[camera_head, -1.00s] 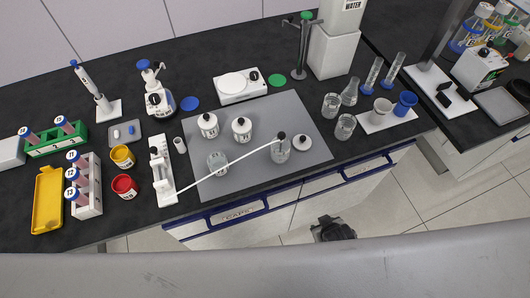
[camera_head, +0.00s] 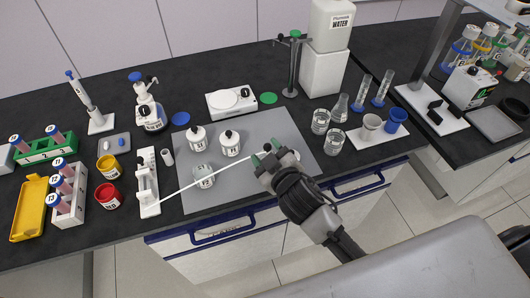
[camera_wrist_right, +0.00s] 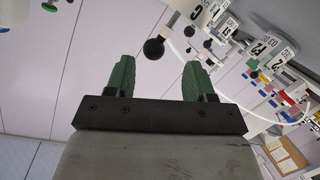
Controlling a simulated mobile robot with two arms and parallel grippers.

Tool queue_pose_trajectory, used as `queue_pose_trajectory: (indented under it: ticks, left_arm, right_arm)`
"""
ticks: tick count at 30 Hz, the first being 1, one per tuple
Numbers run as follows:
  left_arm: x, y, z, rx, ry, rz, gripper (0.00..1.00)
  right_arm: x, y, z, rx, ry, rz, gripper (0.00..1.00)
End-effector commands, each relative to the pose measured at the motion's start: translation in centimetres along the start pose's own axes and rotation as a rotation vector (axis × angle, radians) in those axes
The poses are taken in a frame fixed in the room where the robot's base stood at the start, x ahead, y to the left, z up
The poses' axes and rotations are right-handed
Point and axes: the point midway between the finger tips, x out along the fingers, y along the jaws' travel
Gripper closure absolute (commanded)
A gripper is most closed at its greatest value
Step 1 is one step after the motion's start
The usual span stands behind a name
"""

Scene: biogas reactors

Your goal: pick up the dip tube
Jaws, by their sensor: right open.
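A long thin white tube (camera_head: 215,174), which I take for the dip tube, runs slanting over the grey mat from the white stand (camera_head: 148,180) toward my right gripper (camera_head: 267,153). Its right end and the glass jar there are hidden behind the gripper. My right gripper is open, its green fingertips at that end of the tube. In the right wrist view, a black ball knob (camera_wrist_right: 153,47) shows just beyond and between the open green fingers (camera_wrist_right: 157,72), apart from them. A thin curved white tube (camera_wrist_right: 262,118) shows at the right there. My left gripper is out of view.
Two white lidded jars (camera_head: 230,143) and a glass jar (camera_head: 203,176) stand on the grey mat (camera_head: 265,128). Glass beakers (camera_head: 320,121) are to the right, a scale (camera_head: 232,101) behind. A red cup (camera_head: 108,195) and tube racks stand left. The mat's front strip is clear.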

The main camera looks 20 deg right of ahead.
Motion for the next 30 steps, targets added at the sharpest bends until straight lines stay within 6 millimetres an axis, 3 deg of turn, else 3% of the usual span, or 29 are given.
queue_pose_trajectory:
  ticks: [4,8,9,12,14,17,21,23,25,30]
  left_arm:
    - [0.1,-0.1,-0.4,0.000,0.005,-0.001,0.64]
    - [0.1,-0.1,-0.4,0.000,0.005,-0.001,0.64]
    - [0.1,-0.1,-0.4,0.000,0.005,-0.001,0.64]
    - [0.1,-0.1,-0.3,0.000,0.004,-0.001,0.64]
    - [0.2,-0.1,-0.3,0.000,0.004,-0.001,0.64]
    - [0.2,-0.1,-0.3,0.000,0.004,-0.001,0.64]
    - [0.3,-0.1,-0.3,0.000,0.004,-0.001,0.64]
    - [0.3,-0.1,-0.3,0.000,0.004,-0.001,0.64]
    - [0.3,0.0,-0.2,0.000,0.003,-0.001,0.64]
    - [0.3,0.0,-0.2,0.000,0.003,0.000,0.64]
  right_arm:
    - [1.4,0.3,-6.1,-0.125,0.264,0.009,0.46]
    - [1.5,-0.7,-13.0,-0.304,0.585,-0.018,0.46]
    - [1.1,-1.4,-15.3,-0.380,0.707,-0.041,0.46]
    - [-0.6,-4.2,-19.7,-0.614,1.010,-0.144,0.46]
    - [-1.7,-6.0,-21.0,-0.770,1.168,-0.232,0.46]
    - [-3.1,-8.8,-20.7,-1.058,1.371,-0.424,0.46]
    - [-3.0,-9.8,-16.6,-1.500,1.483,-0.784,0.46]
    - [-2.3,-8.7,-14.2,-1.691,1.452,-0.961,0.46]
    - [-1.2,-6.4,-11.6,-1.891,1.356,-1.169,0.46]
    - [0.9,0.8,-8.0,-2.201,0.995,-1.559,0.46]
